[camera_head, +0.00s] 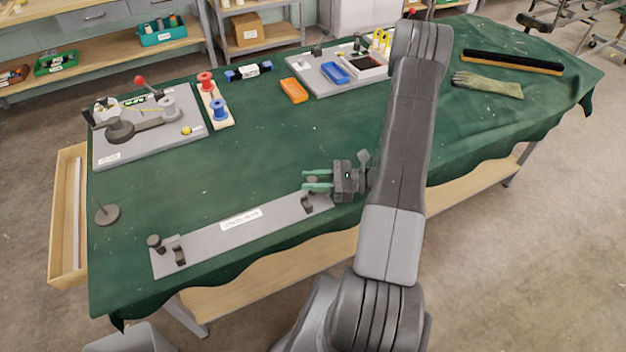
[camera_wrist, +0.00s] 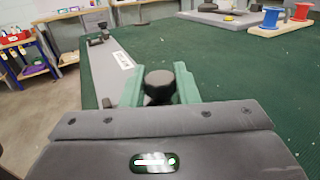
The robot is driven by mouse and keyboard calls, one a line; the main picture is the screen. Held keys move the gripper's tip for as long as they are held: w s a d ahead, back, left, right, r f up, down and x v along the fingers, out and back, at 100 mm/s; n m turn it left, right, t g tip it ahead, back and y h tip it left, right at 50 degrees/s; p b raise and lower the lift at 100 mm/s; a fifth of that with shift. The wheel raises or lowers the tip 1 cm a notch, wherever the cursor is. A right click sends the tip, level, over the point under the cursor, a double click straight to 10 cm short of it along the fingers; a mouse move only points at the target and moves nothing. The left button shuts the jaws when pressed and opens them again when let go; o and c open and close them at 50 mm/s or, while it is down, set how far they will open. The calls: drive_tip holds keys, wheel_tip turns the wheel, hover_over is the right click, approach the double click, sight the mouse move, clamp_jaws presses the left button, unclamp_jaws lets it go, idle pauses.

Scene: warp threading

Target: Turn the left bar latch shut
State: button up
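A long grey bar (camera_head: 242,232) with a white label lies along the front edge of the green-covered table. At its left end are a dark round knob (camera_head: 155,242) and a small dark latch-like piece (camera_head: 180,256); the latch's exact angle is too small to tell. My gripper (camera_head: 317,181) is at the bar's right end, far from the left latch. In the wrist view its green fingers (camera_wrist: 160,88) stand on both sides of a dark round knob (camera_wrist: 159,82). I cannot tell whether they press on it. The bar's left end also shows in the wrist view (camera_wrist: 98,38).
A grey board with a lever and spools (camera_head: 150,125) stands at the back left, and a round base with a thin pin (camera_head: 107,213) at the left edge. An orange block (camera_head: 294,90) and a tray board (camera_head: 340,75) lie at the back. The cloth behind the bar is clear.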

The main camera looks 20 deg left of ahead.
drive_tip(key=shift+m+t+b, duration=0.3)
drive_tip(key=shift+t, duration=0.1)
drive_tip(key=m+t+b, duration=0.1)
drive_tip(key=t, duration=0.1)
drive_tip(key=m+t+y+b, duration=0.1)
drive_tip(key=m+t+b, duration=0.1)
drive_tip(key=t, duration=0.1)
drive_tip(key=shift+f+m+t, duration=0.15)
drive_tip(key=shift+m+t, duration=0.15)
drive_tip(key=shift+m+t+b, duration=0.75)
drive_tip(key=shift+m+t, duration=0.05)
drive_tip(key=shift+t, duration=0.4)
drive_tip(key=shift+r+t, duration=0.2)
drive_tip(key=shift+t, duration=0.2)
drive_tip(key=o, duration=1)
drive_tip(key=shift+c, duration=0.2)
drive_tip(key=s+d+b, duration=0.2)
drive_tip(key=d, duration=1.1)
drive_tip(key=shift+d, duration=0.4)
